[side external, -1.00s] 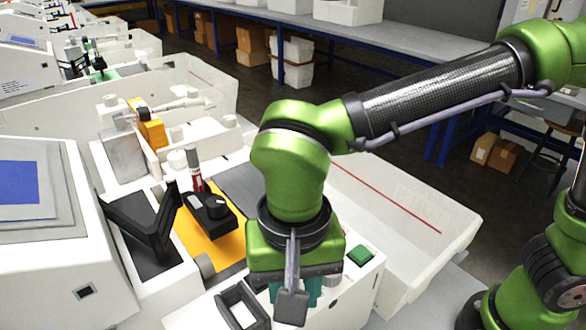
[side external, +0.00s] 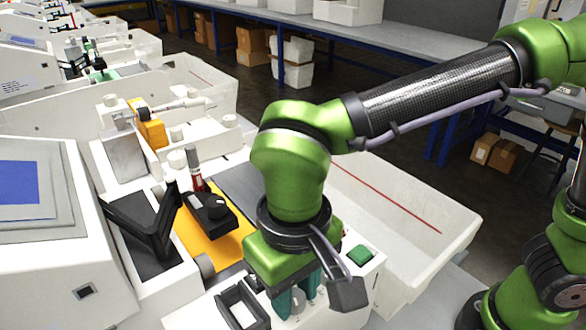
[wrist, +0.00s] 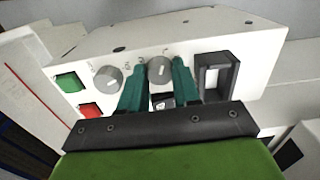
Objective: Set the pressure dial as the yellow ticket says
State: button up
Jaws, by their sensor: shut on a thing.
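In the wrist view, two grey round dials with white pointer marks sit on the white control panel (wrist: 210,40). My gripper (wrist: 159,64) has its teal fingers on either side of the right dial (wrist: 160,72) and is shut on it. The left dial (wrist: 108,77) is free, just left of the fingers. The printing around both dials is too small to read, so I cannot tell which one is for pressure. In the side view my gripper (side external: 298,300) is low at the panel, and its fingers mostly hide the dials. I cannot make out a readable yellow ticket.
A black square frame (wrist: 216,75) stands close on the right. In the side view, a yellow sheet (side external: 190,235) lies on the plotter bed beside a black pen carriage (side external: 208,208).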

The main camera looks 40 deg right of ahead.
aim_at(294, 296)
jog(key=o, duration=1.1)
jog(key=shift+c, duration=0.2)
notch_tip(294, 296, up, 17)
